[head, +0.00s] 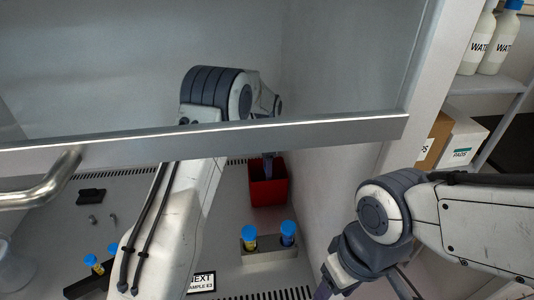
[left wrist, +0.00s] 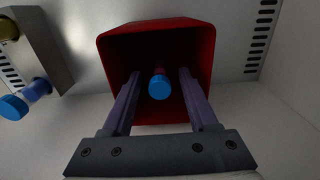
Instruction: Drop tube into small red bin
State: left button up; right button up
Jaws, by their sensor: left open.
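The small red bin (head: 268,184) stands at the back right inside the cabinet, against the side wall. In the left wrist view the bin (left wrist: 205,48) opens toward the camera. A tube with a blue cap (left wrist: 159,86) is inside the bin's outline, between my left gripper's fingers. My left gripper (left wrist: 158,78) is open, with a gap on both sides of the tube, and its fingertips reach over the bin opening. In the head view the left fingers (head: 267,160) show only partly at the bin. My right gripper (head: 322,292) is at the bottom edge, mostly cut off.
A grey rack (head: 262,257) holds two blue-capped tubes in front of the bin. Another dark rack (head: 90,287) with blue-capped tubes is at the lower left. A black item (head: 91,197) lies on the floor at left.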

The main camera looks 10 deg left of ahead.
pick_arm(q)
notch_tip(320, 180, up, 10)
jog(key=shift+r+b, duration=0.25)
jog(key=shift+b, duration=0.35)
